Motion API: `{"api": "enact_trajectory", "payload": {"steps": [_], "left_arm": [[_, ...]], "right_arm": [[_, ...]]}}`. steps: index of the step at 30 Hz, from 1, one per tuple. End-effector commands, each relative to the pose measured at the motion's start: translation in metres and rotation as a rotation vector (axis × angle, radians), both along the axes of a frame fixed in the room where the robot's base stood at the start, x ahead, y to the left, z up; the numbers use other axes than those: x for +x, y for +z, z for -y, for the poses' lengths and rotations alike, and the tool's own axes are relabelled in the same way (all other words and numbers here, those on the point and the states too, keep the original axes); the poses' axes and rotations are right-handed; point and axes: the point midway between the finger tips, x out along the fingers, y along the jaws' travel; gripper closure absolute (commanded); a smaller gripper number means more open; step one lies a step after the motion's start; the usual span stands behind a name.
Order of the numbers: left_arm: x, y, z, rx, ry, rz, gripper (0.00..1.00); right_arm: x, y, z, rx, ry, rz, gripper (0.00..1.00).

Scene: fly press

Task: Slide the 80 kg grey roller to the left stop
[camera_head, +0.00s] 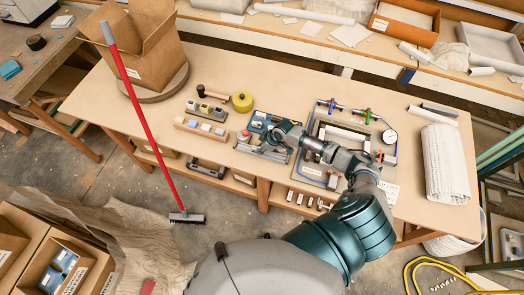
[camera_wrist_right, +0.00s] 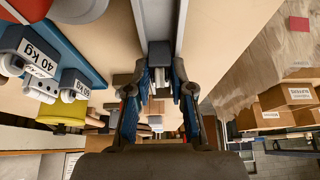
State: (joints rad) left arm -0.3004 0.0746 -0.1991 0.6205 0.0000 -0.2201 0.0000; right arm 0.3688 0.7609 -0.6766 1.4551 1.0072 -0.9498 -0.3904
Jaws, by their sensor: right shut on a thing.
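My right gripper (camera_head: 281,138) is over the right part of a grey rail (camera_head: 258,152) on the workbench. In the right wrist view, its two blue-padded fingers (camera_wrist_right: 160,76) are closed around a dark grey piece (camera_wrist_right: 158,52) in the rail's channel. This looks like the grey roller, but no 80 kg label shows on it. The fingers hide much of it. The rail runs away beyond the fingers. My left gripper is out of view.
A red round knob (camera_head: 244,135) is near the rail's left end. A wooden block with light pieces (camera_head: 200,128) stands left of it. A tubing board with a gauge (camera_head: 389,136) is at the right. A red-handled broom (camera_head: 140,105) leans on the bench at the left.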

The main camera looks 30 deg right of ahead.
Motion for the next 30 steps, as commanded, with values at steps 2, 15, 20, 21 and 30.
{"api": "enact_trajectory", "payload": {"steps": [2,15,20,21,30], "left_arm": [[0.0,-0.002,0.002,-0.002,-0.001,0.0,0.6],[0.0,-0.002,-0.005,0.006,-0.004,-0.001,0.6],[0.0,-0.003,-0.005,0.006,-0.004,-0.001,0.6],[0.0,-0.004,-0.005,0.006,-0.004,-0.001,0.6],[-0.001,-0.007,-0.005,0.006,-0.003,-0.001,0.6]], "right_arm": [[0.007,0.003,0.0,-0.004,-0.004,0.011,1.0],[0.011,0.003,-0.002,-0.002,-0.004,0.01,1.0],[0.013,0.003,-0.005,-0.002,-0.004,0.01,1.0],[0.014,0.002,-0.006,-0.002,-0.004,0.01,1.0],[0.026,0.003,-0.016,-0.002,-0.005,0.011,1.0]]}}
